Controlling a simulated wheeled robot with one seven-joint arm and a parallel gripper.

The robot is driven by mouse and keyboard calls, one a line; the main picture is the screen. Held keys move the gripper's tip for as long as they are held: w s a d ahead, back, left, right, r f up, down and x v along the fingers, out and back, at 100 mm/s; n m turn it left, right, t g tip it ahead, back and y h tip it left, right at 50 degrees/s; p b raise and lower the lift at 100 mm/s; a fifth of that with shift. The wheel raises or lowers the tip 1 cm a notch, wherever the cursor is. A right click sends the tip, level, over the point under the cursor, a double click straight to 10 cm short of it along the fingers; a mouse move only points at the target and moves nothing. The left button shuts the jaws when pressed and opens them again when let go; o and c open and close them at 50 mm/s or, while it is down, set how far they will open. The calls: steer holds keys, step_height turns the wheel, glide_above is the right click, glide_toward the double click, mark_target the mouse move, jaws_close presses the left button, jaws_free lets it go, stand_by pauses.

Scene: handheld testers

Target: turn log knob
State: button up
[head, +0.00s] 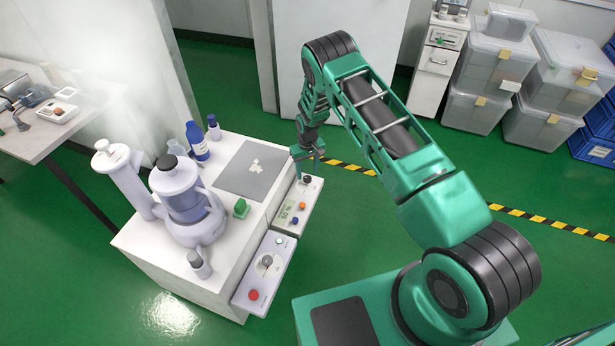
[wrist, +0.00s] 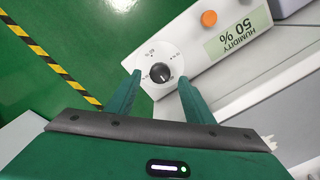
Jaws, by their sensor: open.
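The log knob is a small black round knob (wrist: 160,73) with a light pointer mark, on a white dial plate with small printing. It sits at the end of the white humidity tester (wrist: 190,40); in the head view the knob (head: 307,180) is at the tester's far end. My gripper (wrist: 160,80) is open and empty. Its two green fingers point at the dial, one on each side of the knob in the picture. I cannot tell whether they touch the plate. In the head view my gripper (head: 308,156) hangs just above the knob.
The tester has an orange button (wrist: 209,18) and a display reading "HUMIDITY 50 %" (wrist: 238,34). A second tester (head: 265,268) with a grey knob and red button hangs nearer. Bottles and a jug (head: 185,205) stand on the white cabinet. Green floor lies open to the right.

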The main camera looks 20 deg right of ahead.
mark_target(307, 182)
steer(key=shift+f, duration=1.45)
steer(key=c, duration=1)
steer(key=shift+c, duration=0.2)
